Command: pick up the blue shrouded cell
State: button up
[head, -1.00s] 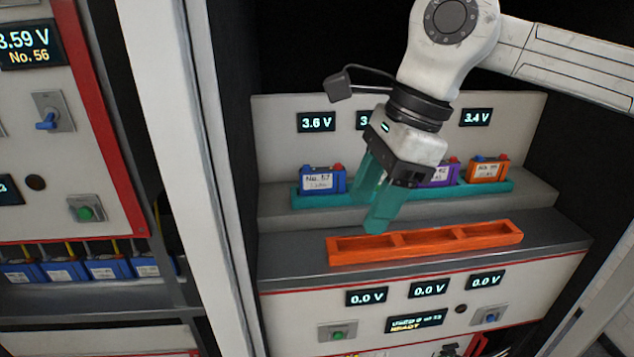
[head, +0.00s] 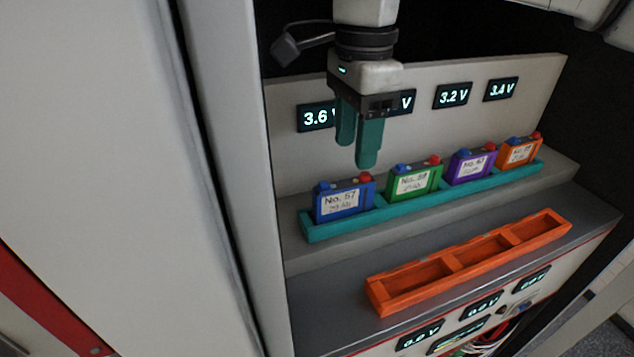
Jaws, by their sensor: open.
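The blue shrouded cell (head: 343,201), labelled No. 57, stands upright in the leftmost place of the teal tray (head: 400,211) on the upper step. It has a blue and a red terminal on top. My gripper (head: 356,150) points down with its teal fingers apart and empty. In the picture its fingertips are just above the blue cell, not touching it; the exact depth gap is hard to tell.
A green cell (head: 415,180), a purple cell (head: 471,165) and an orange cell (head: 519,153) fill the tray to the right. An empty orange tray (head: 384,300) lies on the lower shelf. A pale cabinet post (head: 226,150) stands left. Voltage displays (head: 453,95) line the back panel.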

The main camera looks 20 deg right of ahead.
aim_at(345, 183)
jog(key=shift+w+f, duration=0.15)
jog(key=shift+w, duration=0.1)
jog(key=shift+w+f, duration=0.1)
jog(key=shift+f, duration=0.2)
notch_tip(345, 183, down, 5)
jog(key=shift+a+r, duration=0.1)
jog(key=shift+a, duration=0.05)
jog(key=f, duration=0.5)
jog(key=shift+w, duration=0.35)
grip_shut()
